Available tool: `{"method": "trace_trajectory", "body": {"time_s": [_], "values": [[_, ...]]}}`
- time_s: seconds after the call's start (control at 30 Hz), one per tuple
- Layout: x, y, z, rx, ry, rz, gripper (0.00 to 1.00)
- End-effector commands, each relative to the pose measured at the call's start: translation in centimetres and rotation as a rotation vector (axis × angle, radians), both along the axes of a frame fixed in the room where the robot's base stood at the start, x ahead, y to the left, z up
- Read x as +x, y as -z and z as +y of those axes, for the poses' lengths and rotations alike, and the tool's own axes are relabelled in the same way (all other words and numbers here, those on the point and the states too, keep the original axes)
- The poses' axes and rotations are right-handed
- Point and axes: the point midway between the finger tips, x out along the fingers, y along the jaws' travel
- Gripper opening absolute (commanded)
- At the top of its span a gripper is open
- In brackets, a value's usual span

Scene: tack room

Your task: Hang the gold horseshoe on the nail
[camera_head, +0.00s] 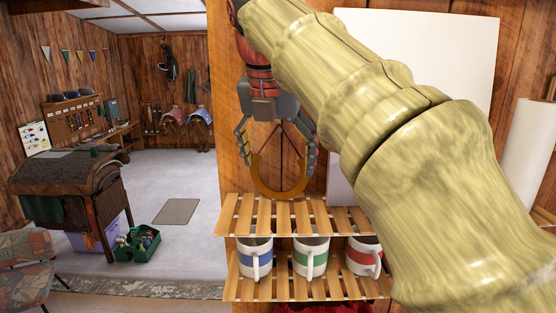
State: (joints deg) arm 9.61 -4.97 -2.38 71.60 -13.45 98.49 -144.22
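The gold horseshoe (280,191) is upright in a U, its open end up, just above the upper slatted shelf near the wooden wall. My gripper (278,168) points down over it. Its two fingers are wide apart, one at each outer side of the horseshoe, and appear to press on it. The bottom of the curve overlaps the back of the shelf in the picture; I cannot tell whether it touches. The nail is not discernible; my arm covers much of the right side.
The upper slatted shelf (235,215) is bare. The lower shelf (285,290) holds a blue-banded mug (246,259), a green-banded mug (301,256) and a red-banded mug (356,258). A white board (460,60) is behind my arm. Open floor (175,175) lies to the left.

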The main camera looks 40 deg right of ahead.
Motion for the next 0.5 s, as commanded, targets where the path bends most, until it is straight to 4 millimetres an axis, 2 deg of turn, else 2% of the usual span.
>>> {"method": "trace_trajectory", "body": {"time_s": [0.27, 0.5], "values": [[0.0, -0.02, 0.01, 0.0, 0.0, 0.0, 1.0], [-0.01, 0.0, 0.01, 0.0, 0.0, 0.0, 1.0]]}}
